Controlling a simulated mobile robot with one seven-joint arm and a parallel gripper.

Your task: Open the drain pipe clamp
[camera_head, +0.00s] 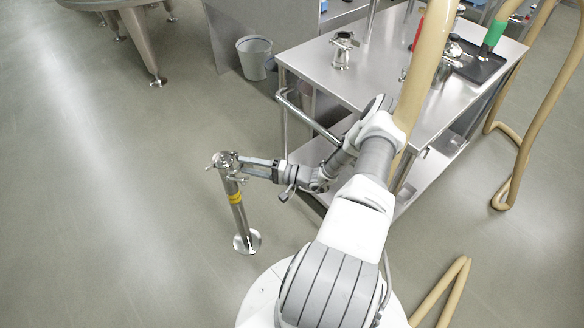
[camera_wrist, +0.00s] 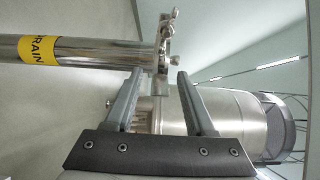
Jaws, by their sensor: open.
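The drain pipe (camera_head: 238,215) is a short upright steel pipe with a yellow band, standing on a round floor flange. Its clamp (camera_head: 226,160) is at the top end. In the wrist view the drain pipe (camera_wrist: 100,52) lies sideways with a yellow label partly reading "RAIN". The clamp (camera_wrist: 166,42) is at its right end, with small wing-like metal parts. My gripper (camera_head: 243,165) is close beside the clamp, on its right. In the wrist view my gripper (camera_wrist: 160,74) is open, its fingertips just short of the clamp. A small metal part of the clamp shows between the fingers; contact is unclear.
A steel table (camera_head: 330,72) with fittings, a dark tray and a green-handled item stands behind my arm. Tan hoses (camera_head: 535,120) hang and lie at the right. A grey bin (camera_head: 254,57) stands behind. The floor left of the pipe is clear.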

